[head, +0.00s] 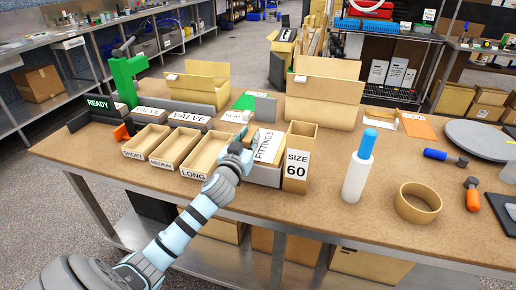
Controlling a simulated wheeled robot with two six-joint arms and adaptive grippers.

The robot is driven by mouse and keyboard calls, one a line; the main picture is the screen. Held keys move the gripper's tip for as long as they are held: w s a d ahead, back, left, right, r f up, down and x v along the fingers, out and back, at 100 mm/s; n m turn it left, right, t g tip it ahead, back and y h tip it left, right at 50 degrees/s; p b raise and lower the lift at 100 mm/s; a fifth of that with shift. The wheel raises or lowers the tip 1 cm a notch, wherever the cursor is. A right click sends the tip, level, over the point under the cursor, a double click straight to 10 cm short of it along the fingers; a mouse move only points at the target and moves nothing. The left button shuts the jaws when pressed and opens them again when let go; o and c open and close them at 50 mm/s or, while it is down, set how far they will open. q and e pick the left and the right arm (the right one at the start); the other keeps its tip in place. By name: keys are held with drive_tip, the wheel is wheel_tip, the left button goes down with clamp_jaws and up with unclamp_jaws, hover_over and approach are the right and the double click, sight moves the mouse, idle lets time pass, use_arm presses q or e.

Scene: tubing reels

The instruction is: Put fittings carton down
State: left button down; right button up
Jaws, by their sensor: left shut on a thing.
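The fittings carton (268,147) is a small tan box with a white "FITTINGS" label, near the middle of the workbench. My left gripper (246,142) is shut on its left side and hides part of it. The carton appears to be in or just over a low grey bin (264,176), between the "LONG" tray and the tall "SIZE 60" box. I cannot tell whether the carton touches the bin's floor. My right gripper is not in view.
Trays marked short, medium and long (206,156) stand to the left. The "SIZE 60" box (300,158) stands close on the right. The bench's front edge (330,238) is clear.

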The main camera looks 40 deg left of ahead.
use_arm(q)
drive_tip(key=shift+r, duration=0.6)
wheel_tip(320, 180, up, 26)
drive_tip(key=p, duration=0.7)
drive_tip(key=s+d+r+m+t+h, duration=0.1)
drive_tip(key=d+r+m+h, duration=0.25)
drive_tip(key=d+r, duration=0.35)
drive_tip(key=s+d+f+m+g+h, duration=0.1)
drive_tip(key=s+d+f+m+h, duration=0.4)
drive_tip(key=s+d+f+h, duration=0.65)
drive_tip(key=s+d+f, duration=0.3)
drive_tip(key=s+f, duration=0.1)
drive_tip(key=f, duration=0.3)
drive_tip(key=s+d+f+m+g, duration=0.1)
drive_tip(key=s+d+f, duration=0.1)
drive_tip(key=f, duration=0.6)
drive_tip(key=shift+s+d+f, duration=0.15)
drive_tip(key=shift+s+d, duration=0.25)
drive_tip(key=shift+s, duration=0.5)
